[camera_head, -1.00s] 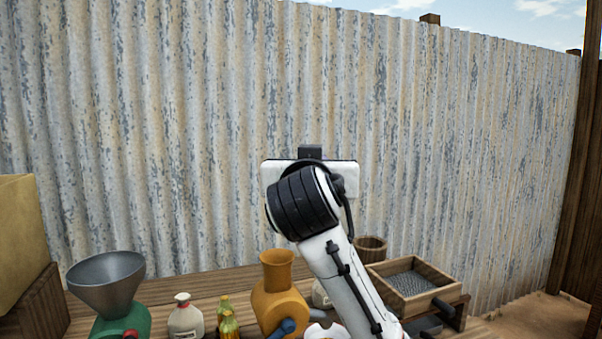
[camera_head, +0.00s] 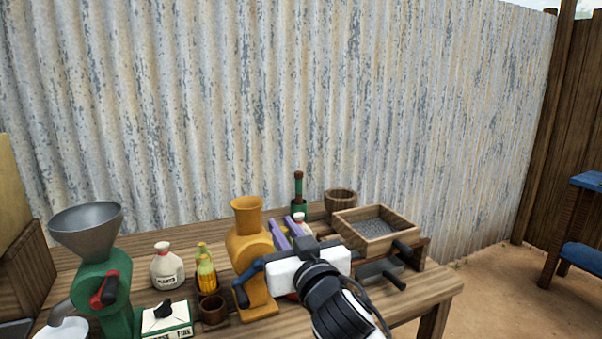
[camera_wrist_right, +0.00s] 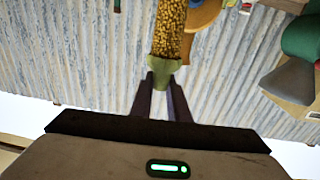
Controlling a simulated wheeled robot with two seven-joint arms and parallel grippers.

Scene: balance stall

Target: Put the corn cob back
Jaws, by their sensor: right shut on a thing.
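My right gripper (camera_head: 282,226) is in the middle of the head view, just right of the orange grinder (camera_head: 247,205), its purple fingers pointing away over the table. In the right wrist view the fingers (camera_wrist_right: 163,84) are shut on the green husk end of the corn cob (camera_wrist_right: 171,35). Its yellow kernels extend beyond the fingertips, close to an orange part. I cannot make out the held cob in the head view. My left gripper is out of view.
A corrugated wall stands behind. Open ground lies right.

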